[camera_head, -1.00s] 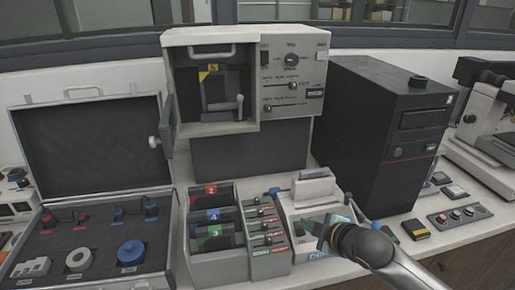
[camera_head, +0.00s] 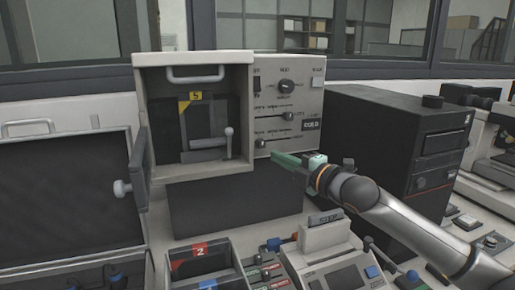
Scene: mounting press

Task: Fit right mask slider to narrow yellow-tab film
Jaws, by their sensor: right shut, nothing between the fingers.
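The beige press (camera_head: 318,74) stands at centre with its front chamber open. Inside is a dark film frame with a yellow corner tab (camera_head: 184,104) and a yellow label reading 5. The right-hand panel has an upper slider knob (camera_head: 288,116) and a lower slider knob (camera_head: 261,143) toward the left of its track. The small panel lettering is hard to read. My right gripper (camera_head: 283,159), with green fingers, is shut and empty just below and right of the lower knob, seemingly apart from it. It hides the panel's lower right part. My left gripper is not in view.
The press door (camera_head: 138,170) hangs open at left. A black computer tower (camera_head: 385,140) stands right of the press, behind my right arm. A film rack with a red 2 label (camera_head: 200,249) and a small device (camera_head: 330,238) stand below. An open case (camera_head: 65,190) is at left.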

